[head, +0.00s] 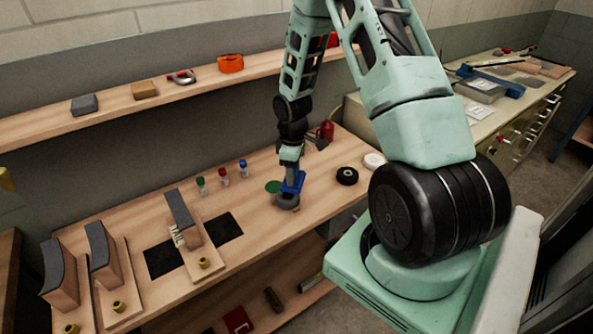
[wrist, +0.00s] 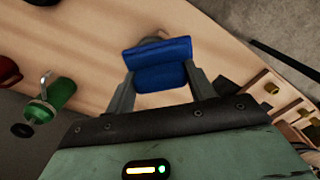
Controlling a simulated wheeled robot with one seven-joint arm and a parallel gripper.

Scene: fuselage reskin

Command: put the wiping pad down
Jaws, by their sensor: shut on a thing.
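My gripper (head: 291,172) reaches down to the wooden workbench (head: 318,190). In the wrist view my gripper (wrist: 160,75) has its two grey fingers on either side of a blue block (wrist: 158,60), shut on it. The blue block also shows in the head view (head: 294,184), just above a round grey base (head: 287,202). I take the block and base together as the wiping pad. The base is at the bench surface; I cannot tell if it touches. In the wrist view the block mostly hides the base.
A black roll (head: 347,176) and a white roll (head: 373,161) are to the right. Capped bottles (head: 223,177) stand at left, beyond black mats (head: 165,258) with a curved-top block (head: 181,213). Bare wood lies in front of the pad.

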